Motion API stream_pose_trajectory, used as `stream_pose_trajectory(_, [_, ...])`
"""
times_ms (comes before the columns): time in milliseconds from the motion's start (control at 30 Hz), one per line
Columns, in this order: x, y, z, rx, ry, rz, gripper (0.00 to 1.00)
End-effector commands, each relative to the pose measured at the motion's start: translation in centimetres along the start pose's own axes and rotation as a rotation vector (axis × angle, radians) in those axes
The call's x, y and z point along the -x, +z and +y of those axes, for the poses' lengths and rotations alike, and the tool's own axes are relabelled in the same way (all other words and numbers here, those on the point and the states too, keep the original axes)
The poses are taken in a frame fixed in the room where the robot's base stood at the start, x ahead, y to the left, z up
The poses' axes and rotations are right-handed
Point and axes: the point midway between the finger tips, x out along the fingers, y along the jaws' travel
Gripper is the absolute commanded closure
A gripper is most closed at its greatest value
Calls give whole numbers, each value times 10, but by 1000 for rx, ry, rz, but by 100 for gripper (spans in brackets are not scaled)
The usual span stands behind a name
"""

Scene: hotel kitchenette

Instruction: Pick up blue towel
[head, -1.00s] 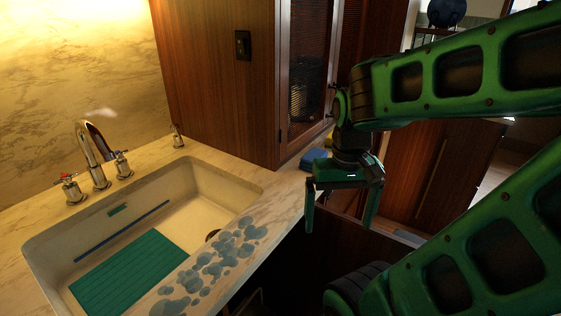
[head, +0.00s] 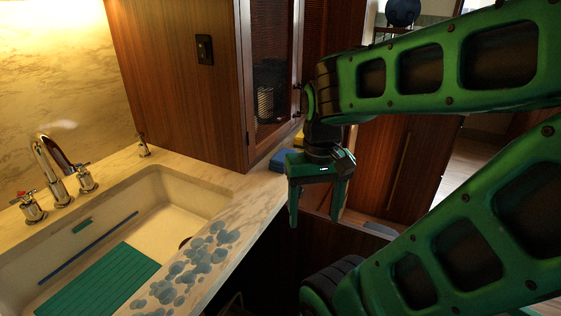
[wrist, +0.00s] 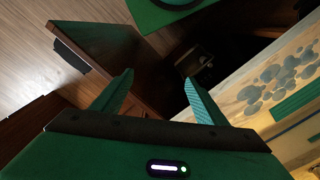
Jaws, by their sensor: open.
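A small blue thing (head: 283,158), probably the blue towel, lies on the counter at the foot of the wooden cabinet in the head view. It is partly hidden behind my gripper (head: 315,218), so its full shape does not show. My gripper is open and empty, fingers pointing down, just past the counter's edge and in front of the blue thing. In the wrist view, my gripper (wrist: 159,78) has its two fingers apart with nothing between them. The blue thing does not show clearly there.
A yellow thing (head: 298,138) is beside the blue one. The counter (head: 262,188) holds a sink (head: 190,202) with a green mat (head: 100,280) and a tap (head: 52,170). A wooden cabinet (head: 175,75) rises behind. An open wooden door or drawer (wrist: 115,55) shows below my gripper.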

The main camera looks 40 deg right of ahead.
Motion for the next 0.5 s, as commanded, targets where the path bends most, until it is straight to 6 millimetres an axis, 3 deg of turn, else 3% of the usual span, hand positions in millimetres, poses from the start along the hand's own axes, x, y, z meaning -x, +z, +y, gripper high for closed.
stream_pose_trajectory(167, [30, -56, -2, -128, 55, 12, 33])
stream_pose_trajectory(300, [54, -115, -8, -262, 86, 21, 33])
stream_pose_trajectory(500, [74, -201, -14, -442, 80, 19, 33])
